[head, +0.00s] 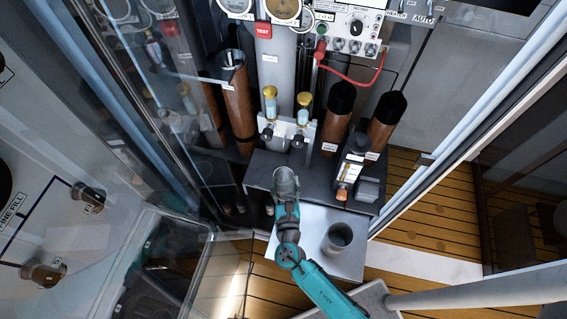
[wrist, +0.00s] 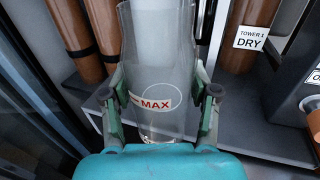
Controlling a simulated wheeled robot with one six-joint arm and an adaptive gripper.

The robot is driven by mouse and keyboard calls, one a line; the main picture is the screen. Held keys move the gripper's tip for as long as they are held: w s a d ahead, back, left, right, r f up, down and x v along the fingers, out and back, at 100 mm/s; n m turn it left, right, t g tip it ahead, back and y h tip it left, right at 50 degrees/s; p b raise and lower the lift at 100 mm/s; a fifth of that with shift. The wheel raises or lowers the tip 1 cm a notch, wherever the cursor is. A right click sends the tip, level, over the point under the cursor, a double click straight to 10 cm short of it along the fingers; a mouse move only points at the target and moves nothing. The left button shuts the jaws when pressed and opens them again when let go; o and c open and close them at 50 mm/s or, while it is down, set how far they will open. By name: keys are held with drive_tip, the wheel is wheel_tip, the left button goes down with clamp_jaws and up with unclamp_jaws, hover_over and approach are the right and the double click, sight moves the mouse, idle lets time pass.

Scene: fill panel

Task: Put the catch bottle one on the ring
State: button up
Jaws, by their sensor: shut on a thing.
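My gripper (wrist: 160,108) is shut on a clear, open-topped bottle with a red MAX mark (wrist: 157,128), one finger on each side. I take this as catch bottle one; no number on it is readable. In the head view, my gripper (head: 286,198) holds the bottle (head: 285,180) in front of the dark grey shelf (head: 256,174). I cannot tell whether its base touches anything. A thin pale circle shows on or through the bottle in the wrist view; I cannot tell whether it is the ring.
A grey open-topped cup (head: 339,239) stands on the pale plate (head: 354,263) to the right of my arm. A dark pump-like unit (head: 350,170) sits on the shelf's right. Brown cylinders (head: 238,105) and two brass-topped glasses (head: 270,103) stand behind. A glass panel (head: 135,100) borders the left.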

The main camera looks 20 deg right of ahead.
sight(286, 195)
drive_tip(key=x, duration=0.5)
drive_tip(key=shift+w+d, duration=0.1)
drive_tip(key=x, duration=0.3)
drive_tip(key=shift+w+f, duration=0.1)
drive_tip(key=shift+f, duration=0.7)
drive_tip(key=o, duration=1.2)
drive_tip(key=shift+f, duration=0.1)
drive_tip(key=shift+c, duration=0.2)
drive_tip(key=v, duration=1.2)
